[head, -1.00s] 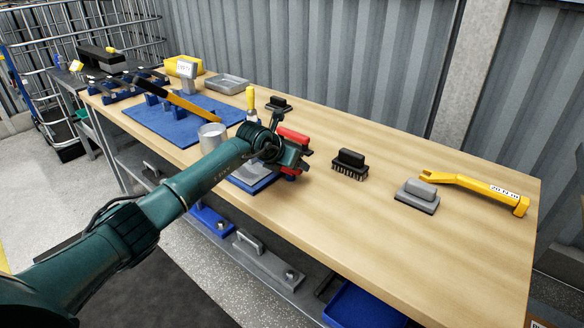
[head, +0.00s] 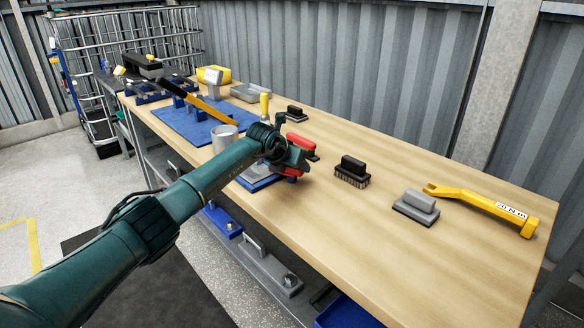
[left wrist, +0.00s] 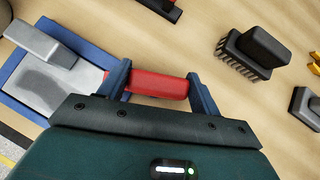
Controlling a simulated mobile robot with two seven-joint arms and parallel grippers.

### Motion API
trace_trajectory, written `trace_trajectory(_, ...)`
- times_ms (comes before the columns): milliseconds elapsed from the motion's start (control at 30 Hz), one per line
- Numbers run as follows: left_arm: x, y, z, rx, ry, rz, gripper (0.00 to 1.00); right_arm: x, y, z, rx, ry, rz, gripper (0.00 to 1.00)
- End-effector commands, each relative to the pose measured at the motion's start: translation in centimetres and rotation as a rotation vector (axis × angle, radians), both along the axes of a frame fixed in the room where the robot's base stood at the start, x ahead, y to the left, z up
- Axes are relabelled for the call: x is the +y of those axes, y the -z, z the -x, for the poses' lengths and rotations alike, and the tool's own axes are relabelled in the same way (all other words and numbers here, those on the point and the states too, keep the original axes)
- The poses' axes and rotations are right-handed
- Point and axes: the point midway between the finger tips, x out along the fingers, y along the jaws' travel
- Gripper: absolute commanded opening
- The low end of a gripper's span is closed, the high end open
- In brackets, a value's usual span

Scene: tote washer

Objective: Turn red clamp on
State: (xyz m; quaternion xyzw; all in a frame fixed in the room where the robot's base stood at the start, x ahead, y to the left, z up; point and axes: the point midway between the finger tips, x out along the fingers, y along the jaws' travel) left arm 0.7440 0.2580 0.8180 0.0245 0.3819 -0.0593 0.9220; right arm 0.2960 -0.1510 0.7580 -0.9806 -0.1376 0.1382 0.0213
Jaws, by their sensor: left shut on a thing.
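A red bar (left wrist: 158,84), seemingly the red clamp's handle, lies between the two blue fingers of my left gripper (left wrist: 160,88) in the left wrist view. The gripper is shut on it. In the head view my left gripper (head: 291,164) is at the table's near edge, with a bit of red (head: 290,173) showing under it. A blue-rimmed base with a grey plate (head: 256,176) is partly hidden beneath the gripper; the base also shows in the left wrist view (left wrist: 74,22) with a grey block (left wrist: 42,45) on it. My right gripper is out of view.
A second red-handled black item (head: 299,141) lies just beyond the gripper. A black brush (head: 352,172), grey block (head: 416,206) and yellow tool (head: 482,204) are to the right. Bare wood lies between.

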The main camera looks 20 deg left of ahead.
Motion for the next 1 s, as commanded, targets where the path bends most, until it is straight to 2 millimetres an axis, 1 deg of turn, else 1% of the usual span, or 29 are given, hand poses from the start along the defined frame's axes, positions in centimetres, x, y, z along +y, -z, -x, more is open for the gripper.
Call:
trace_trajectory(267, 0.08, -0.01, -0.22, 0.000, -0.008, -0.001, 0.23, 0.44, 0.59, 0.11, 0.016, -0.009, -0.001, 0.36)
trace_trajectory(567, 0.11, -0.01, -0.22, 0.000, -0.009, 0.001, 0.23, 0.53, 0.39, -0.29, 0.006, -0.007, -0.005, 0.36)
trace_trajectory(600, 0.11, -0.01, -0.22, 0.000, -0.010, 0.001, 0.65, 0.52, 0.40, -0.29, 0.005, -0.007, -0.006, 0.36)
trace_trajectory(833, 0.09, -0.01, -0.21, 0.000, -0.008, 0.001, 0.84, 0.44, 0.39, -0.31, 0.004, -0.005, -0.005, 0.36)
trace_trajectory(867, 0.09, -0.01, -0.21, 0.000, -0.008, 0.001, 0.85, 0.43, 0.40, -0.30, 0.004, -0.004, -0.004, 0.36)
trace_trajectory(1000, 0.08, -0.01, -0.21, 0.000, -0.007, 0.000, 0.85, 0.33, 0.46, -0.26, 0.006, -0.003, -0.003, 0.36)
